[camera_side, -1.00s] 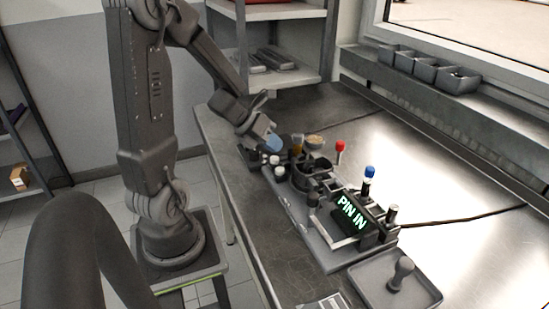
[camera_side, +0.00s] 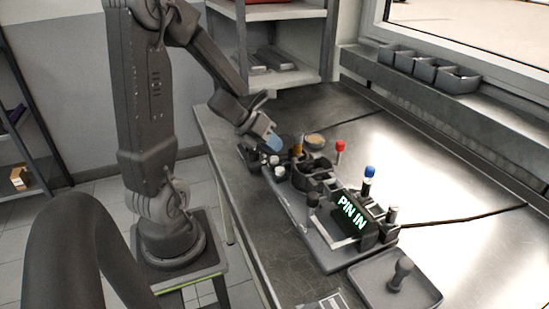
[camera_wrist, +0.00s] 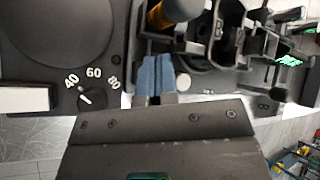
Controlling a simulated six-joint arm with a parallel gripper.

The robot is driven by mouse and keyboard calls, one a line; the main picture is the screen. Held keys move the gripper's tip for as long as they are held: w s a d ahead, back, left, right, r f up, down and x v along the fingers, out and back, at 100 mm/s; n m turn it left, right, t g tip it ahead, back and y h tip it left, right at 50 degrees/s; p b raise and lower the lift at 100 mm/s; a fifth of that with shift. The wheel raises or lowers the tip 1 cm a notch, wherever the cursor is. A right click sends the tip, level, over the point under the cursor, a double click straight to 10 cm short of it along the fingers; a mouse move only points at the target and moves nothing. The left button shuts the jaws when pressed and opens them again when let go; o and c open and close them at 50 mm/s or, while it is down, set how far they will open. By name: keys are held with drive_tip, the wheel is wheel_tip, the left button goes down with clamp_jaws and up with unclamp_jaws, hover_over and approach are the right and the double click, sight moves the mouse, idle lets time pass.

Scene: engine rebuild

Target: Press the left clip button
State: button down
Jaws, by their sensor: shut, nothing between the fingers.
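My gripper (camera_side: 274,144) is shut, with its blue fingertips together and nothing between them. It points down over the far-left end of the fixture (camera_side: 322,246). In the wrist view the blue fingers (camera_wrist: 155,78) reach down beside a small round white button (camera_wrist: 183,83), which lies just right of them. In the side view, small pale knobs (camera_side: 280,172) stand below the fingertips. I cannot tell which is the left clip button, and the fingers may hide one. Whether the fingertips touch anything is not clear.
A dial marked 40, 60, 80 (camera_wrist: 86,98) and a white block (camera_wrist: 25,99) lie left of the fingers. An amber cylinder (camera_wrist: 160,14) stands behind them. A "PIN IN" display (camera_side: 352,211), blue-topped pin (camera_side: 369,172), red-topped pin (camera_side: 340,147) and tray (camera_side: 426,296) lie to the right.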

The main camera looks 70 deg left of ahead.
sight(273, 157)
drive_tip(key=shift+f, duration=0.1)
drive_tip(key=shift+f, duration=0.35)
drive_tip(key=shift+f, duration=0.45)
idle(0.8)
drive_tip(key=shift+r, duration=0.9)
drive_tip(key=shift+r, duration=0.15)
drive_tip(key=shift+r, duration=2.35)
